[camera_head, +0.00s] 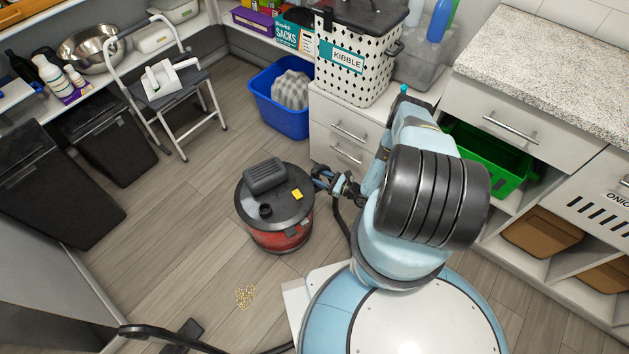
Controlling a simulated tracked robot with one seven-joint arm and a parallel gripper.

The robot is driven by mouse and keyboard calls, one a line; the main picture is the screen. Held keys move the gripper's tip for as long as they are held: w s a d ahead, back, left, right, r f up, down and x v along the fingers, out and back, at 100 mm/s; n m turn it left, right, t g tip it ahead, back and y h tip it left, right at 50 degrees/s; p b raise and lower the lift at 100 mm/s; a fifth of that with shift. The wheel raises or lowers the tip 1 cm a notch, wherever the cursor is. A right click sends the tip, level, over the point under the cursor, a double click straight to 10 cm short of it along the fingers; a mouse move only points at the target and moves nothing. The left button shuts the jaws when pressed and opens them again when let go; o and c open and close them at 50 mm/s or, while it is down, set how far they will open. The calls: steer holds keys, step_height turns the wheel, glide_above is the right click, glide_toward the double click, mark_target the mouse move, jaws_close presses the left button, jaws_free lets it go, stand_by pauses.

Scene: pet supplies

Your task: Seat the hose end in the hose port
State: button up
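A canister vacuum with a red body (278,238) and a dark grey lid stands on the wood floor, left of my arm. On its lid is a round black opening (265,211) that looks like the hose port; nothing is seen in it. My gripper (322,177) is beside the vacuum's right edge, pointing left, at about the lid's height in the picture. A black hose (339,218) runs from by my gripper down behind my arm. The hose end is not clearly visible. The fingers are too small and dark to tell whether they are shut on it.
A black wand (170,336) lies at the bottom left, near spilled kibble (245,297). A blue bin (276,112) and a step stool (175,84) stand behind. Drawers (345,145) are close behind my arm. Floor left of the vacuum is clear.

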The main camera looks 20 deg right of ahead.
steer(key=c, duration=0.7)
steer(key=shift+r, duration=0.1)
